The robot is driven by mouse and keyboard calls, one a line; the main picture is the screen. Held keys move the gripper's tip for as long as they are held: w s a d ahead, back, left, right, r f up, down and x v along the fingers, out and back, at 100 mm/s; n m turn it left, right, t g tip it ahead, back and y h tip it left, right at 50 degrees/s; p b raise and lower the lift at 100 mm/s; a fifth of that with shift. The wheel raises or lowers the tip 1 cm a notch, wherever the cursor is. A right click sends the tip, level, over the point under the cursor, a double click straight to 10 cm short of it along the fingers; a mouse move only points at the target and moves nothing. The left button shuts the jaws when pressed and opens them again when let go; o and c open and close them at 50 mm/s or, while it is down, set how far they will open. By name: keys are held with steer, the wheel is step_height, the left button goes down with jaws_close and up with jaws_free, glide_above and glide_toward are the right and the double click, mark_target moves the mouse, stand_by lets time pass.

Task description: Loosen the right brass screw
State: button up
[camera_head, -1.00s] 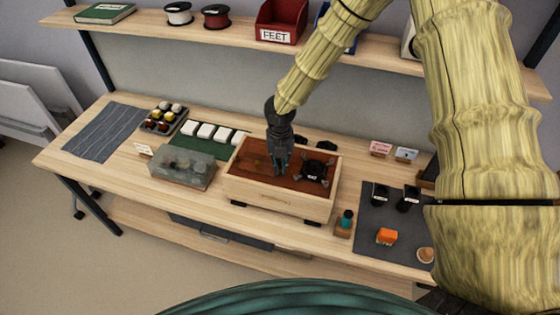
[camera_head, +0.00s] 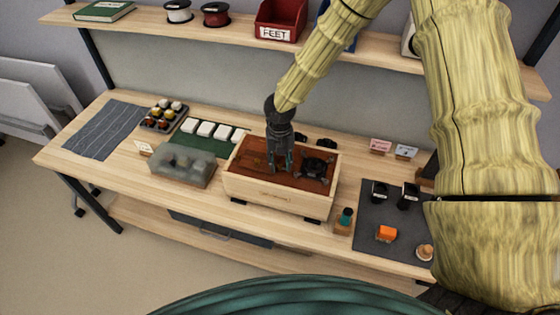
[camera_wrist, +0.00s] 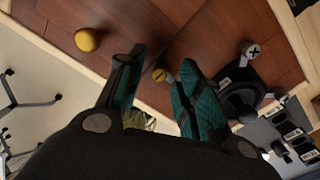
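A wooden speaker box (camera_head: 275,199) stands on the workbench, with a reddish-brown panel (camera_head: 247,158) inside its pale rim. My gripper (camera_head: 279,168) is low over the panel's middle, left of a black speaker driver (camera_head: 317,167). In the wrist view my gripper (camera_wrist: 159,66) is open, its two teal-padded fingers apart. A slotted brass screw (camera_wrist: 160,75) shows between them, nearer the right finger, with a gap to the left finger. Whether the right finger touches it I cannot tell. A rounded brass-coloured piece (camera_wrist: 87,40) sits on the panel farther left. The driver (camera_wrist: 240,98) is beyond the right finger.
Grey tabs with cross-head screws (camera_wrist: 251,50) surround the driver. A translucent case (camera_head: 182,167) stands left of the box. A small teal-topped bottle (camera_head: 345,218) and a dark mat (camera_head: 368,235) with black cups and an orange block lie right. A shelf (camera_head: 370,55) runs above.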

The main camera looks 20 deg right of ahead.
mark_target(280, 165)
steer(key=shift+r, duration=0.1)
step_height(280, 165, up, 12)
stand_by(0.6)
stand_by(0.4)
steer(key=s+a+f+m+g+y, duration=0.1)
steer(key=s+a+f+m+y, duration=0.3)
steer(key=s+f+m, duration=1.45)
steer(key=s+d+f+m+h, duration=0.1)
steer(key=s+d+f+m, duration=0.15)
steer(key=s+m, duration=0.3)
steer(key=s+d+f+m+t+h, duration=0.1)
steer(key=s+d+f+m+h, duration=0.1)
steer(key=s+f+m, duration=0.4)
steer(key=s+d+f+m+h, duration=0.1)
steer(key=s+d+m, duration=0.25)
steer(key=s, duration=0.35)
step_height(280, 165, down, 15)
steer(key=b, duration=1.5)
steer(key=shift+w+a+m, duration=0.2)
steer(key=shift+a+m, duration=0.05)
steer(key=shift+m, duration=0.1)
